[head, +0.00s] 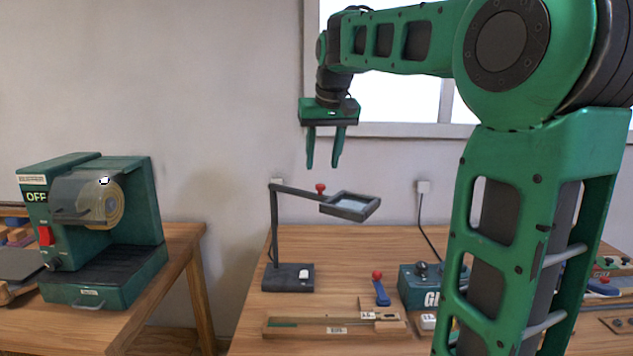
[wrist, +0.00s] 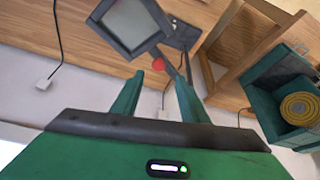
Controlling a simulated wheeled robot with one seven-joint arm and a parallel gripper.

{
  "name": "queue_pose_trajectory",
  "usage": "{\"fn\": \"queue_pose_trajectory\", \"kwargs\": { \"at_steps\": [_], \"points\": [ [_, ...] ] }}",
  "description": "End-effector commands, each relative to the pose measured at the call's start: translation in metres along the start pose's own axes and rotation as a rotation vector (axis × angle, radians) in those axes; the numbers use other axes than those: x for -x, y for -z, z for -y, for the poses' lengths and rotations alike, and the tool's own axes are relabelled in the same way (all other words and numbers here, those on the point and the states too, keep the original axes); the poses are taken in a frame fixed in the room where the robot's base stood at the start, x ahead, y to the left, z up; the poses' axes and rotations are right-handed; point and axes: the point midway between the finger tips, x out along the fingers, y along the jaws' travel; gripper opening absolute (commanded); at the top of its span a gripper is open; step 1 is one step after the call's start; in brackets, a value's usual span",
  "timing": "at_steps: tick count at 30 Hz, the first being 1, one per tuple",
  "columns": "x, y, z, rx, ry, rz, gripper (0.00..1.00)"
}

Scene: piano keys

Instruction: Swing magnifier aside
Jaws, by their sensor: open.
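The magnifier (head: 350,206) is a dark square frame with a pale lens on a thin arm, carried by a post on a dark base (head: 288,278). A small red knob (head: 320,188) stands up from its arm. The magnifier also shows in the wrist view (wrist: 130,24), with the red knob (wrist: 158,64) just beyond my fingertips. My gripper (head: 323,166) is open and empty, pointing down above the red knob, with a gap between them. In the wrist view the two fingers (wrist: 158,88) are spread apart.
A green machine marked OFF (head: 100,230) stands on a separate table at the left. A wooden piece (head: 336,328), a blue-handled tool with a red knob (head: 381,292) and a teal box (head: 418,285) lie on the table. My arm hides part of the right side.

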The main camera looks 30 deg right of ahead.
Motion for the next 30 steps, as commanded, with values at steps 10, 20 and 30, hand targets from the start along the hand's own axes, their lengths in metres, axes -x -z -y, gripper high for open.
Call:
{"fn": "queue_pose_trajectory", "kwargs": {
  "at_steps": [10,20,30],
  "points": [
    [-0.056,-0.001,-0.004,-0.004,-0.002,0.003,0.4],
    [-0.07,-0.001,-0.004,-0.004,-0.001,0.001,0.4],
    [-0.069,0.0,-0.004,-0.004,-0.001,0.0,0.0]
  ]
}}
